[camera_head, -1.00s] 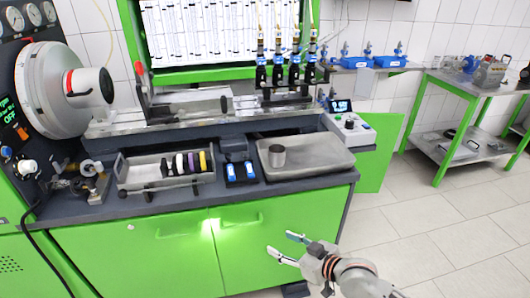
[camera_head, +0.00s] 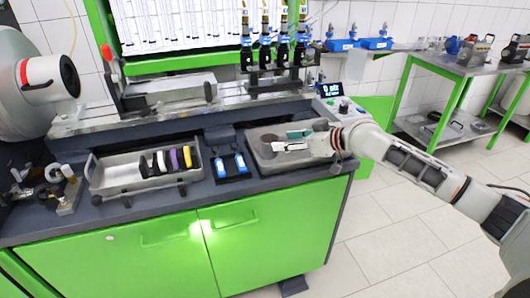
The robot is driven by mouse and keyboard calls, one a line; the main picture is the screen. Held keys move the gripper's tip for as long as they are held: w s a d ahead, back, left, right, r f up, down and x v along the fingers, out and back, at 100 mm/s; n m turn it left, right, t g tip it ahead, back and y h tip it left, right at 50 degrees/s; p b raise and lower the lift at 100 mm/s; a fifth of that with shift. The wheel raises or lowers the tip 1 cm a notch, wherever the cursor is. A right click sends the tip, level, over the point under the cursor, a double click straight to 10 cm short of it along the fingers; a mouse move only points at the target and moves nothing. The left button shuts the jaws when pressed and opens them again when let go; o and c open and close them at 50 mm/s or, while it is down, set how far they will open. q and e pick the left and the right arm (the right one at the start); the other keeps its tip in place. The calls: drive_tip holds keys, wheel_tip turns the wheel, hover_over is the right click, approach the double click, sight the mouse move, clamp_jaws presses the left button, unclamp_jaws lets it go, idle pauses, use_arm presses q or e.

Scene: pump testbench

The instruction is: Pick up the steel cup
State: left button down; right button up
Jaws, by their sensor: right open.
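The steel cup (camera_head: 267,138) is a small grey cylinder at the left side of the shallow metal tray (camera_head: 258,163) on the bench. My right gripper (camera_head: 281,140) reaches over the tray from the right, its fingers apart and pointing left toward the cup. Its fingertips overlap the cup's right and lower part in the picture and hide some of it. I cannot tell whether they touch it. My left gripper is not in view.
Left of the tray are a blue-and-black holder (camera_head: 230,166) and a grey bin (camera_head: 120,176) with several coloured rings. A small display box (camera_head: 333,92) stands behind my right arm. Pump fittings and a rail line the back of the bench.

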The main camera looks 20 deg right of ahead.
sight(272, 149)
wheel_tip(272, 149, down, 2)
drive_tip(key=shift+d+f+b, duration=0.1)
drive_tip(key=shift+b, duration=0.25)
drive_tip(key=shift+w+f, duration=0.15)
drive_tip(key=shift+f, duration=0.05)
drive_tip(key=shift+x, duration=1.15)
drive_tip(key=x, duration=0.2)
drive_tip(key=b+x, duration=0.1)
drive_tip(key=x, duration=0.1)
drive_tip(key=shift+a+f, duration=0.25)
drive_tip(key=shift+f, duration=0.05)
drive_tip(key=shift+w+a+f, duration=0.2)
drive_tip(key=shift+w+a, duration=0.1)
drive_tip(key=shift+w, duration=0.1)
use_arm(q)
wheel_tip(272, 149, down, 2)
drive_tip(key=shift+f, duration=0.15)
use_arm(e)
drive_tip(key=shift+r, duration=0.1)
drive_tip(key=c, duration=0.9)
